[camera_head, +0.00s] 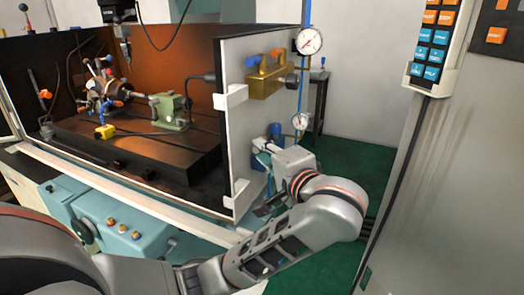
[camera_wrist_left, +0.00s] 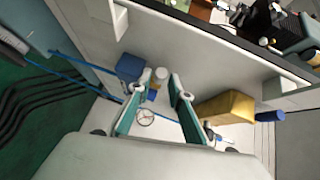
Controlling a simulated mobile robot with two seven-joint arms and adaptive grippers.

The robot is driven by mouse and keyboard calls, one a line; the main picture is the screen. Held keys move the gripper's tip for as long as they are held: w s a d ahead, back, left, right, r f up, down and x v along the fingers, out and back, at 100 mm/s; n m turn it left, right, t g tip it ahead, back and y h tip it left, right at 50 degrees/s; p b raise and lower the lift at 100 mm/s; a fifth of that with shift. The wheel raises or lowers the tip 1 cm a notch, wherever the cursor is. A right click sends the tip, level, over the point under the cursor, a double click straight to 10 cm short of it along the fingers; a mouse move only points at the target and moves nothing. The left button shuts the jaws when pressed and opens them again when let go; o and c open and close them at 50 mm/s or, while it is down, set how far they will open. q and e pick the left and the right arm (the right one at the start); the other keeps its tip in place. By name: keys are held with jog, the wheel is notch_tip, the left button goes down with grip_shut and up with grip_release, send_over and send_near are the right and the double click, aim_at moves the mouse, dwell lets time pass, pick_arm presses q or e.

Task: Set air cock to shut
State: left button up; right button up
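My left gripper (camera_head: 264,148) is at the outer face of the white side panel (camera_head: 238,110), just below a brass block (camera_head: 268,80). The block carries an orange handle and a blue one. In the left wrist view the two teal-padded fingers (camera_wrist_left: 162,84) stand apart with nothing held between them. A blue fitting (camera_wrist_left: 130,68) and a white cylinder (camera_wrist_left: 161,77) lie beyond the fingertips; contact cannot be told. The brass block also shows in this view (camera_wrist_left: 228,106), right of the fingers. I cannot tell which fitting is the air cock. My right gripper is out of view.
A large gauge (camera_head: 308,41) and a small gauge (camera_head: 299,121) sit along a blue air line beside the panel. Two white brackets project from the panel. A grey cabinet with a keypad (camera_head: 432,40) stands at right. Green floor lies between.

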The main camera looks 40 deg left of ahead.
pick_arm(q)
jog(key=shift+w+a, duration=0.25)
jog(key=shift+a, duration=0.3)
grip_shut()
jog(key=shift+s+a+f+m+t+h+b, duration=0.1)
jog(key=shift+s+a+m+t+h+b, duration=0.1)
jog(key=shift+m+t+h+b, duration=0.4)
grip_release()
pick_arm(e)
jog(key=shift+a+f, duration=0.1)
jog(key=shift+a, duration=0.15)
